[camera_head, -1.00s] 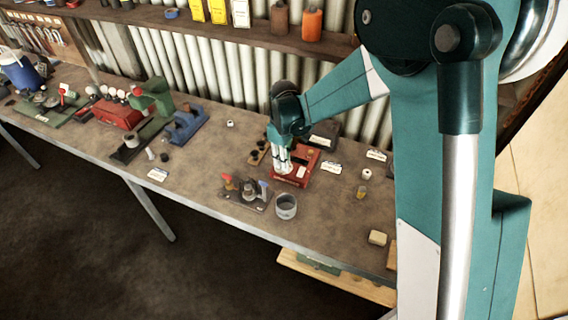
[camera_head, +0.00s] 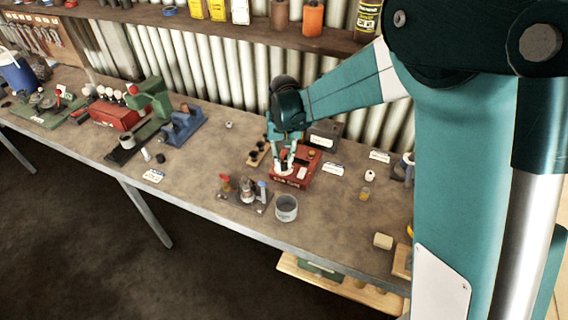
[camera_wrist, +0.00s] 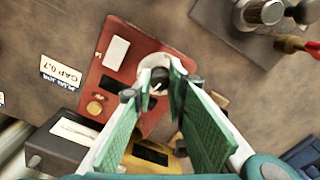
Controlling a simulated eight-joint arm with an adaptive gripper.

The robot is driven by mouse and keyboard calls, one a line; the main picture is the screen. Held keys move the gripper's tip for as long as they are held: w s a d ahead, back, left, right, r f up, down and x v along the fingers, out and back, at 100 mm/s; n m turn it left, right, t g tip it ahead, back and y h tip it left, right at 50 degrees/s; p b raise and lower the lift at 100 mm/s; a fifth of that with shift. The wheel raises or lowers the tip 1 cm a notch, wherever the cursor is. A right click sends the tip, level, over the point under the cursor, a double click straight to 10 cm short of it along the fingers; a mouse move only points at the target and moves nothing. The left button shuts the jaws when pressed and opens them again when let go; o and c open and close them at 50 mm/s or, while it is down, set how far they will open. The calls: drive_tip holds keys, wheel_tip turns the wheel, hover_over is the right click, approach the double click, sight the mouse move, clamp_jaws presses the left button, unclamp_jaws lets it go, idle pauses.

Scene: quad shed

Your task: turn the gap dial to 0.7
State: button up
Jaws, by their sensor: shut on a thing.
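The red gap box (camera_head: 299,180) lies on the bench below my gripper (camera_head: 284,168). In the wrist view, the red box (camera_wrist: 108,85) carries a pale round dial plate (camera_wrist: 151,64) with a dark knob (camera_wrist: 158,76) in its middle. My gripper (camera_wrist: 160,82) points down over this dial, with the knob between its fingertips, shut on it. The fingers hide part of the dial plate, and I cannot read its setting. A white card (camera_wrist: 60,72) beside the box reads "GAP 0.7"; it also shows in the head view (camera_head: 332,169).
A dark grey box (camera_head: 325,135) stands behind the red one. A metal cup (camera_head: 286,208) and a small plate with colored handles (camera_head: 244,195) stand in front. A green press (camera_head: 150,100) and a blue stand (camera_head: 183,127) are further left.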

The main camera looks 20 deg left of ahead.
sight(284, 163)
drive_tip(key=shift+m, duration=0.8)
drive_tip(key=shift+a, duration=0.1)
drive_tip(key=o, duration=0.9)
drive_tip(key=shift+r, duration=0.1)
drive_tip(key=shift+r, duration=5.95)
